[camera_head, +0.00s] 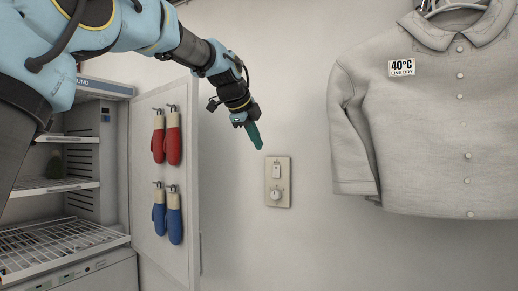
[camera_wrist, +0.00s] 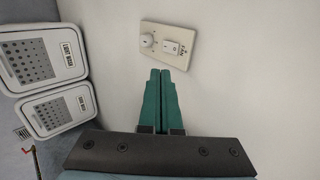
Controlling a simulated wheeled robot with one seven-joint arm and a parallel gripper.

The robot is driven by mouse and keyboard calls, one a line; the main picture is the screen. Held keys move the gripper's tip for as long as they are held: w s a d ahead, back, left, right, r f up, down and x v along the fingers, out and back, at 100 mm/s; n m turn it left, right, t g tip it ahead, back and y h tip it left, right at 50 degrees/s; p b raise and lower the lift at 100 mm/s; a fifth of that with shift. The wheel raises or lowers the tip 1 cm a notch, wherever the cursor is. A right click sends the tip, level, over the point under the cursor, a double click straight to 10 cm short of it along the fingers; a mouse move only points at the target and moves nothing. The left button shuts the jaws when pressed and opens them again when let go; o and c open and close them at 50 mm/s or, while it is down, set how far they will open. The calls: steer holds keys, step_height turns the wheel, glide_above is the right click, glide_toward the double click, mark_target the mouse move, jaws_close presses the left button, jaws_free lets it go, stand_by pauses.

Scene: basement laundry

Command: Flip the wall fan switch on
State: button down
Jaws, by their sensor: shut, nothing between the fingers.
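The wall plate (camera_head: 287,197) is beige and fixed to the white wall in the middle of the head view. The rocker's on or off position is too small to tell. My gripper (camera_head: 258,146) has green fingers, closed together and empty, up and left of the plate. The fingers (camera_wrist: 160,72) appear apart from the plate.
A grey shirt (camera_head: 425,120) hangs right of the plate. At left, an open cabinet with wire shelves (camera_head: 60,245) has a door panel (camera_head: 147,225) with red mittens (camera_head: 173,140) and blue mittens (camera_head: 174,220). Two labelled baskets (camera_wrist: 40,50) show in the wrist view. Wall around the plate is clear.

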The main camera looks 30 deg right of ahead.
stand_by(0.3)
steer(key=w+a+f+n+t+h+b, duration=0.1)
steer(key=w+f+n+t+b, duration=0.15)
steer(key=n, duration=0.75)
steer(key=w+a+f+n+t+h+b, duration=0.1)
steer(key=w+a+f+n+t, duration=0.15)
steer(key=n, duration=0.75)
steer(key=s+f+n+g+h+b, duration=0.1)
steer(key=s+f+n+h, duration=0.3)
steer(key=n, duration=1.2)
steer(key=shift+s+d+f+h+b, duration=0.15)
steer(key=shift+s+f+h+b, duration=0.15)
steer(key=shift+s+b, duration=0.75)
steer(key=shift+s+p, duration=0.3)
